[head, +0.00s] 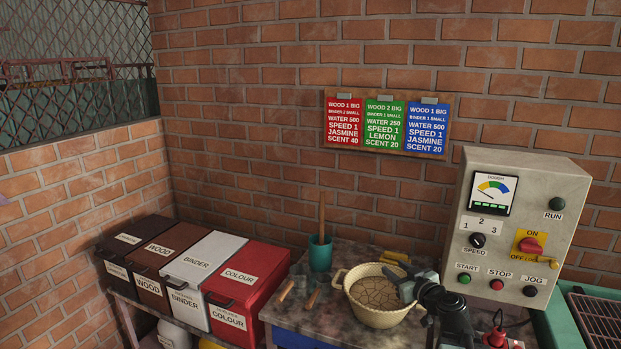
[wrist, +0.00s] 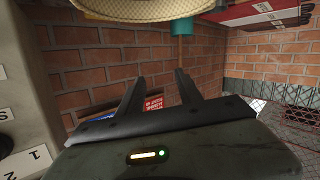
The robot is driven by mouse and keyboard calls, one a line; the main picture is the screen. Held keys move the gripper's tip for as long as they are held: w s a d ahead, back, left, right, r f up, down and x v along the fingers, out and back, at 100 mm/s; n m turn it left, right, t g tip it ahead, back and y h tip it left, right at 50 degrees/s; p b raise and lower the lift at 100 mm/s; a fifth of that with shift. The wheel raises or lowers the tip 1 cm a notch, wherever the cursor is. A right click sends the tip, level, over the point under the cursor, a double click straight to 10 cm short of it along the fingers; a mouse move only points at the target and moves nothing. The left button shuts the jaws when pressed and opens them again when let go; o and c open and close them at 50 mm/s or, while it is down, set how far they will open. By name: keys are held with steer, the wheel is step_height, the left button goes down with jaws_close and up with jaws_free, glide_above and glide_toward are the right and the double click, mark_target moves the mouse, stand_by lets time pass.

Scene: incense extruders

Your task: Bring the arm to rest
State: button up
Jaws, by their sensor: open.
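My arm rises at the lower right of the head view, and its end, my gripper (head: 400,283), is just over the right side of a cream mixing bowl (head: 372,312). In the wrist view my gripper (wrist: 158,88) shows two dark fingers spread well apart, with nothing between them. The bowl also shows in the wrist view (wrist: 140,8), at the top edge of that upside-down picture. It holds a brown, cracked-looking surface. Whether my gripper touches the bowl rim cannot be told from the head view.
A grey control box (head: 520,225) stands close right of my arm. A teal cup (head: 320,256) with a wooden stick and scoops (head: 288,290) are left of the bowl. Lidded bins (head: 243,303) stand farther left. Recipe cards (head: 385,124) hang on the brick wall. The air above the table is clear.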

steer(key=s+a+f+n+g+y, duration=0.1)
steer(key=s+a+f+g, duration=0.15)
steer(key=a, duration=0.35)
steer(key=s+a+f+n+g+y, duration=0.1)
steer(key=a+f+g, duration=0.1)
steer(key=a+f, duration=0.35)
steer(key=s+a+f+n+g, duration=0.1)
steer(key=s+a+f+g, duration=0.15)
steer(key=a, duration=0.55)
steer(key=s+d+f+m+g+h, duration=0.3)
steer(key=s+f+m+g, duration=0.1)
steer(key=s, duration=0.2)
steer(key=s+d+f+m+g+h, duration=0.3)
steer(key=s+d+f+g, duration=0.1)
steer(key=s, duration=0.3)
steer(key=shift+s+d+m, duration=0.3)
steer(key=shift+m, duration=0.1)
